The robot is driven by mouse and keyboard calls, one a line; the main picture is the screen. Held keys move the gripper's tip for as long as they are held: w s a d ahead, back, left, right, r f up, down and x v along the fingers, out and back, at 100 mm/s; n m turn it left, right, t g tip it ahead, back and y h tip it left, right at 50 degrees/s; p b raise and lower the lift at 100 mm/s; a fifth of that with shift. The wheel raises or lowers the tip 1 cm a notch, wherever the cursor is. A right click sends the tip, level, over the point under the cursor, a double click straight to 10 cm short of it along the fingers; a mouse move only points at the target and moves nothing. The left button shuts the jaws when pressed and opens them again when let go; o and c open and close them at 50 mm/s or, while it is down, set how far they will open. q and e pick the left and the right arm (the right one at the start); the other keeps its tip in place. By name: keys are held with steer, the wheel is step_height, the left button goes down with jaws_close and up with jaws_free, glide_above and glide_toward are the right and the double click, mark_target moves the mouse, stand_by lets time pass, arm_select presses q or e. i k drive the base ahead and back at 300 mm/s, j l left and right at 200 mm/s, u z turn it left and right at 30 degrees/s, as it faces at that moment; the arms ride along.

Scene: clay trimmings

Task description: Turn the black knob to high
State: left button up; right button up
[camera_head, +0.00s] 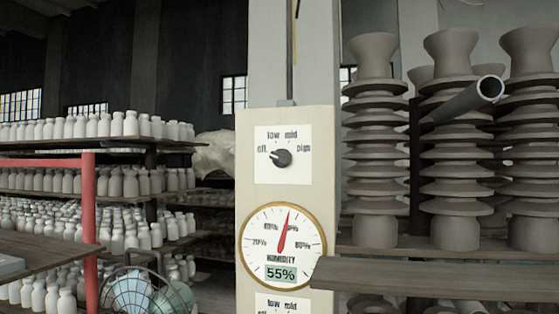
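The black knob (282,158) sits on a white label plate (267,175) on a cream panel (245,190) in the middle of the head view. The plate has "off" at left, "low" and "mid" above, and a blurred word at right that looks like "high". The knob's pointer is turned left, slightly up, towards "off". Neither of my grippers is in view, and nothing touches the knob.
Below the knob is a round humidity gauge (258,240) reading 55%, then a cut-off second label plate (283,303). Shelves of white bottles (120,185) stand left, stacked grey clay pieces (375,140) right. A grey tube (465,100) and a board (430,277) jut in at right.

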mark_target(282, 158)
steer(key=k+l+z, duration=0.1)
steer(key=l, duration=0.2)
steer(key=k+l, duration=0.15)
steer(key=l, duration=0.15)
steer(key=k+l+z, duration=0.15)
steer(key=l, duration=0.15)
steer(key=l+z, duration=0.1)
steer(key=l, duration=0.25)
steer(key=k, duration=0.05)
